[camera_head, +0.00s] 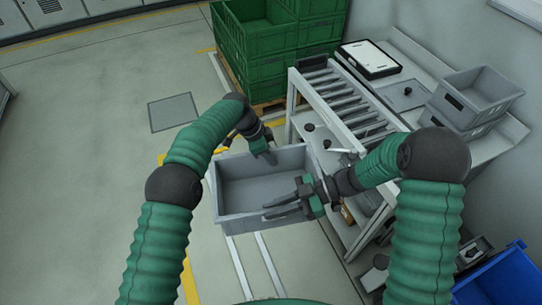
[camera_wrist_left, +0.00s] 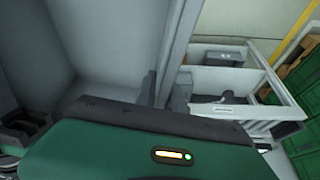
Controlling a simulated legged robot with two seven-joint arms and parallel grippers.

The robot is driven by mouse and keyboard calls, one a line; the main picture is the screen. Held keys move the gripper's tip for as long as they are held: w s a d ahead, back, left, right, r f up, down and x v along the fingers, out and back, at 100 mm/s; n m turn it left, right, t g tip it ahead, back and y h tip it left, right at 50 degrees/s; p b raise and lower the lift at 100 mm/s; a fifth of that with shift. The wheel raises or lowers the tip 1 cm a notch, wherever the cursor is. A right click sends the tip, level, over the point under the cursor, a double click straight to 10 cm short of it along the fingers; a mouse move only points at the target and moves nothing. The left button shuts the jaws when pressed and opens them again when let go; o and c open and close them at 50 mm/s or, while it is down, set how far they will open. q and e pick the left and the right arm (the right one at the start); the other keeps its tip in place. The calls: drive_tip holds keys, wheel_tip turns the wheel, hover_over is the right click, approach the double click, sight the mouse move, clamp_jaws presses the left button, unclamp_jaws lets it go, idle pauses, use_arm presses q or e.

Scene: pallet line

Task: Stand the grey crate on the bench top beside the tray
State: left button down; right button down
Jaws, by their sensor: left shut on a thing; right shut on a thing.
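The grey crate (camera_head: 240,195) is open-topped and empty. It hangs above the floor to the left of the bench, roughly level. My left gripper (camera_head: 268,157) is shut on its far rim in the head view. My right gripper (camera_head: 270,208) is shut on its near right side, fingers over the rim. In the left wrist view the left fingers (camera_wrist_left: 165,90) straddle the crate wall (camera_wrist_left: 178,45).
A roller conveyor (camera_head: 345,98) runs along the bench's near side. Stacked grey crates (camera_head: 478,92) stand at the bench's right. Green crates (camera_head: 265,45) stand on a pallet behind. A blue bin (camera_head: 505,280) is at lower right. Floor to the left is clear.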

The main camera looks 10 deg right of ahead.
drive_tip(key=shift+s, duration=0.25)
drive_tip(key=c, duration=1.6)
unclamp_jaws()
drive_tip(key=shift+o, duration=1.3)
drive_tip(key=shift+w, duration=0.1)
